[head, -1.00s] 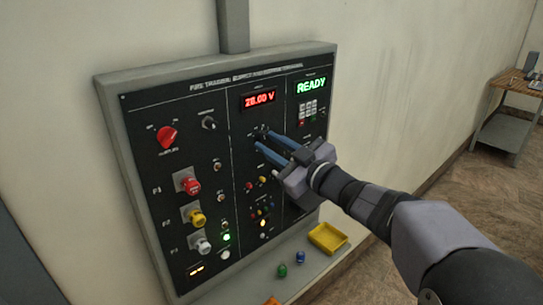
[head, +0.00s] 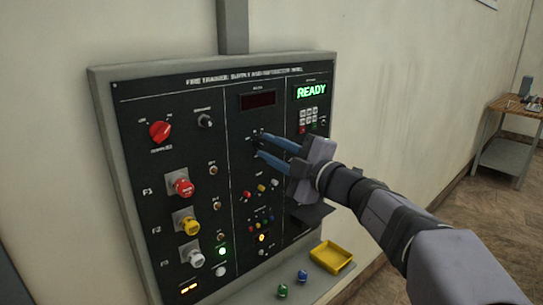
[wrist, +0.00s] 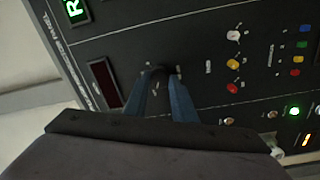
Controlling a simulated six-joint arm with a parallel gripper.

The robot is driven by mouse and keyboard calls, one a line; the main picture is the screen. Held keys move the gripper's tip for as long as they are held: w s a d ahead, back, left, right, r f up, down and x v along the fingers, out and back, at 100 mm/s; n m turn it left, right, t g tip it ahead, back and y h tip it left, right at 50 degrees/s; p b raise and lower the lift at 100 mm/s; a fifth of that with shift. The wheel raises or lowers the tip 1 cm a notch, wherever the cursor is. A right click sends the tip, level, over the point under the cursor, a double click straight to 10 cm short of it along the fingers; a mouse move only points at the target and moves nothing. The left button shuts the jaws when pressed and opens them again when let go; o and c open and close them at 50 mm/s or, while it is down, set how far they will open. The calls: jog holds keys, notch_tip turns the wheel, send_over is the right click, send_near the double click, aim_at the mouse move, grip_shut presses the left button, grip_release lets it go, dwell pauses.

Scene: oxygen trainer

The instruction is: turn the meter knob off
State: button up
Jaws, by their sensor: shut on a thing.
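The meter knob (wrist: 157,72) is small and black, on the dark panel below the meter display; my fingers partly hide it. The meter display (head: 258,100) is dark, and it also shows dark in the wrist view (wrist: 104,83). My gripper (head: 257,146) has blue fingers and reaches the panel from the right. In the wrist view its fingertips (wrist: 158,75) are on either side of the knob, shut on it.
A red rotary knob (head: 160,131) and a small black knob (head: 205,121) sit left of the meter section. A lit green READY display (head: 311,92) is at upper right. Below the panel, a ledge carries a yellow tray (head: 330,257), a green piece (head: 282,290) and a blue piece (head: 302,276).

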jog(key=shift+n, duration=0.3)
jog(key=o, duration=1.1)
jog(key=shift+c, duration=0.2)
jog(key=shift+s+d, duration=0.1)
jog(key=shift+d, duration=0.05)
jog(key=b+v, duration=0.2)
jog(key=v, duration=0.5)
